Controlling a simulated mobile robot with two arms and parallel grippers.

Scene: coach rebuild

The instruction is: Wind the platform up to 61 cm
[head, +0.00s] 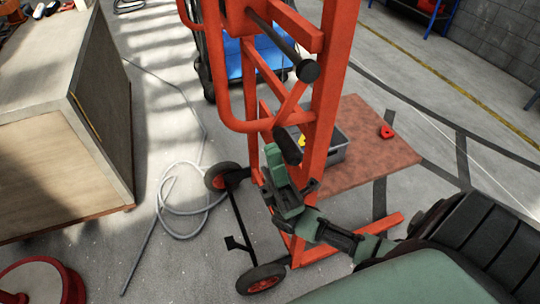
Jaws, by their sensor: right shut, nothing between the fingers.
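The orange-red lift (328,90) stands upright in the middle of the head view. Its platform (375,165), a reddish-brown board, is low behind the frame; I cannot read its height. A black hand grip (287,147) hangs on the near side of the frame, and a black bar with a round end (307,70) is above it. My right gripper (274,163), green and dark, reaches in from the lower right. It is shut and empty, just left of and below the black grip. I cannot tell whether they touch. My left gripper is not in view.
A grey crate (332,152) with something yellow in it and a red object (386,131) are on the platform. A wooden bench (60,170) stands left. A pale hose (180,205) lies near the lift's wheels. A red drum (40,283) is lower left.

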